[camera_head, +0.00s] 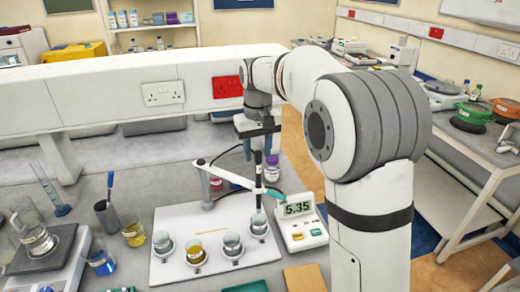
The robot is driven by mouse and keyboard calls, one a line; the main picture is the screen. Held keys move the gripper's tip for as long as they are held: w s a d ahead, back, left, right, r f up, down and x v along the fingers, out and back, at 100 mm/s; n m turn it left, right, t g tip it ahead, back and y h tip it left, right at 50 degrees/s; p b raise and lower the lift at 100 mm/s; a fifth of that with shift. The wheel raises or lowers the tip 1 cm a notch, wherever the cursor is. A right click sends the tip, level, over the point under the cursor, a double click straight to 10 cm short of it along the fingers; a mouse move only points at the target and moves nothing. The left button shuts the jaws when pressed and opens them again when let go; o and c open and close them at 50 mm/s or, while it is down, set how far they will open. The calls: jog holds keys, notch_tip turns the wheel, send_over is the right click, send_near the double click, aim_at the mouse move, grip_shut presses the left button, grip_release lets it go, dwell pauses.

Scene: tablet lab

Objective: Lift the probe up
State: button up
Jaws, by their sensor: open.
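The probe (258,186) is a thin dark upright rod in the middle of the head view, held at the end of a white jointed arm (228,175). Its lower end is at the rightmost small beaker (258,221) on the white plate; I cannot tell whether it is inside. My gripper (260,152) points down over the probe's upper part, with its fingers apart on either side. I cannot tell whether a finger touches it. The meter (301,222), reading 5.35, stands right of the probe.
The white plate (180,220) carries several small beakers in a row. A bottle (272,167) stands close behind the probe. A dark cup (107,216) and glass beakers stand to the left. A white raised ledge (100,92) with sockets runs behind.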

notch_tip(320, 180, up, 8)
jog(key=shift+f+b, duration=0.1)
jog(key=shift+b, duration=0.35)
jog(key=s+d+f+m+t+b, duration=0.1)
jog(key=s+d+f, duration=0.3)
jog(key=s, duration=0.5)
jog(key=s+d+f+m+t+b, duration=0.1)
jog(key=s+d+f, duration=0.3)
jog(key=s, duration=0.5)
jog(key=s+d+f+m+t+b, duration=0.1)
jog(key=s+d+f, duration=0.3)
jog(key=s+f, duration=0.3)
jog(key=s, duration=0.3)
jog(key=shift+f+m, duration=0.2)
jog(key=shift+m, duration=0.1)
